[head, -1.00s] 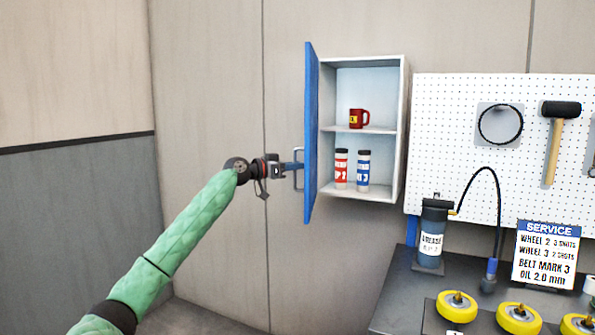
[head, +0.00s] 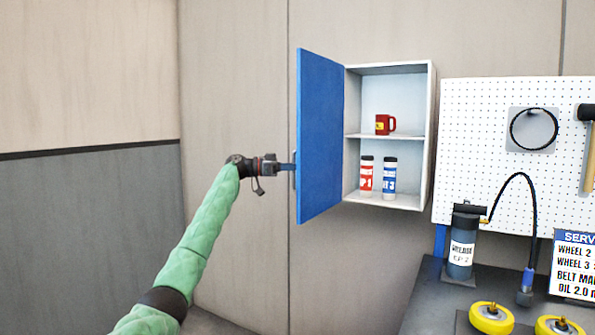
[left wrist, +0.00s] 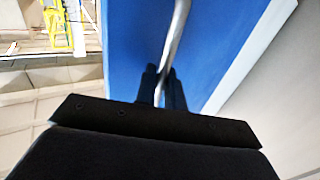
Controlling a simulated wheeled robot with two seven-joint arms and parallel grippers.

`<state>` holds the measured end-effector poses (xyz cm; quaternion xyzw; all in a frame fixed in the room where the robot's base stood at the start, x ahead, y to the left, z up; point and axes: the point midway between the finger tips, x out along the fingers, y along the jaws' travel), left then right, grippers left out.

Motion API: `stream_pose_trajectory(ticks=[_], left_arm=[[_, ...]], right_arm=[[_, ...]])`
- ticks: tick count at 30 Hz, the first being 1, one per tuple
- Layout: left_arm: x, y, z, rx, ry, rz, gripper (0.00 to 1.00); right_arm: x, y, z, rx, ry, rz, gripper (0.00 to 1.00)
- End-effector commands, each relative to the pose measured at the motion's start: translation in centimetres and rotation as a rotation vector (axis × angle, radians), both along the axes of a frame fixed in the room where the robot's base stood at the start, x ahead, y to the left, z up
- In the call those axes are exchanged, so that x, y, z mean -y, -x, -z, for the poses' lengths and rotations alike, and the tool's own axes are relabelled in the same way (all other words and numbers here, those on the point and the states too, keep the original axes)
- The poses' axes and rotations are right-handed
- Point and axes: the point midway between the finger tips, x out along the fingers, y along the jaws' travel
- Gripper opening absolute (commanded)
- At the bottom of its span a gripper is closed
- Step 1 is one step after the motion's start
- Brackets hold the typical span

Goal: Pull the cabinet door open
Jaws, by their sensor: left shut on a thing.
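The blue cabinet door (head: 321,135) stands wide open, swung out to the left of the white cabinet (head: 428,135). Its inner face shows in the head view. My left gripper (head: 289,168) is at the door's outer side, its tips partly hidden at the door edge. In the left wrist view the gripper (left wrist: 162,85) is shut on the metal door handle (left wrist: 176,38), in front of the blue door (left wrist: 225,35). My right gripper is in neither view.
Inside the cabinet are a red mug (head: 384,124) on the shelf and two bottles, red-labelled (head: 366,177) and blue-labelled (head: 389,181), below. A grease can (head: 462,245) and yellow wheels (head: 491,318) are on the bench. A pegboard (head: 480,150) hangs right.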

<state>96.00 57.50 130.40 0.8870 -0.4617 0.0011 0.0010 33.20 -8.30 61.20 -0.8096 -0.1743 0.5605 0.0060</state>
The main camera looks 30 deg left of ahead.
Motion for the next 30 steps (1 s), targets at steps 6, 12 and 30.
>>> stream_pose_trajectory(ticks=[6,12,30], left_arm=[[-0.27,-0.08,-0.25,0.003,0.002,0.011,0.0],[-0.24,-0.09,-0.21,0.002,0.001,0.012,0.0],[-0.34,-0.04,0.03,-0.001,-0.001,0.012,0.25]], right_arm=[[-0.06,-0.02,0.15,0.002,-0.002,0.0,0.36],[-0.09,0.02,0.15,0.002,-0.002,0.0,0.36],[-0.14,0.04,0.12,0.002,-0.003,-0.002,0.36]])
